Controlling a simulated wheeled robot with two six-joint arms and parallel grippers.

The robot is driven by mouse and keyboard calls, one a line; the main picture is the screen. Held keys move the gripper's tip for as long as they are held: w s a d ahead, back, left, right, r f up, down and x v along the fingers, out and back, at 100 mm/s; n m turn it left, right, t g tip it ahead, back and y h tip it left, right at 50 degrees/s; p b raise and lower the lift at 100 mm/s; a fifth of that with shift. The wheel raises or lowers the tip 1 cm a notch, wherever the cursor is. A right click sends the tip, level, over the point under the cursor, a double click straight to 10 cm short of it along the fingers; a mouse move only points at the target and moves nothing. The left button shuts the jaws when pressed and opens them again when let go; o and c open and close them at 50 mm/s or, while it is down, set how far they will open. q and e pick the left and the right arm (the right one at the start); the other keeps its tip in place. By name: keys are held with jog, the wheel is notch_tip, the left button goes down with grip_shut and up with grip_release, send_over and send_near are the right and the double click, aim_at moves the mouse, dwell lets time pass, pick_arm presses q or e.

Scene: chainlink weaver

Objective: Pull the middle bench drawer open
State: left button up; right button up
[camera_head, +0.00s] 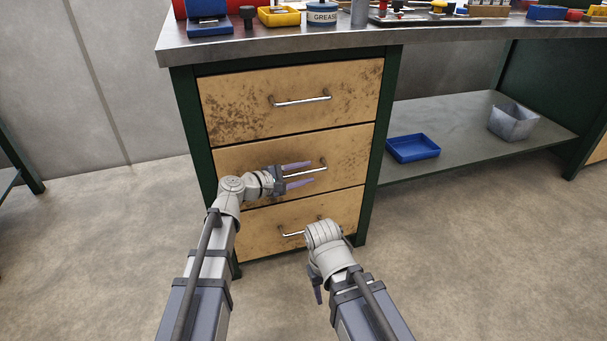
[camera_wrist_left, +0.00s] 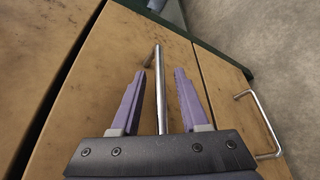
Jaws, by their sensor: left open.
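The middle bench drawer (camera_head: 237,161) has a worn, stained wooden front. It looks flush with the drawers above and below. Its metal bar handle (camera_head: 322,168) is partly hidden by my left gripper (camera_head: 311,172). That gripper is open at the handle, one purple finger above the bar and one below. In the left wrist view, the handle (camera_wrist_left: 160,85) runs lengthwise between the two spread fingers, with gaps on both sides. My right gripper (camera_head: 317,292) hangs low in front of the bottom drawer. Its wrist hides most of it, with only part of a finger showing.
The top drawer (camera_head: 235,108) and bottom drawer (camera_head: 265,235) look shut; their handles lie above and below. The benchtop (camera_head: 300,47) overhangs and carries trays and a grease tin. A blue tray (camera_head: 413,148) and a metal bin (camera_head: 513,121) sit on the right shelf.

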pick_arm(q)
grip_shut()
dwell(1.4)
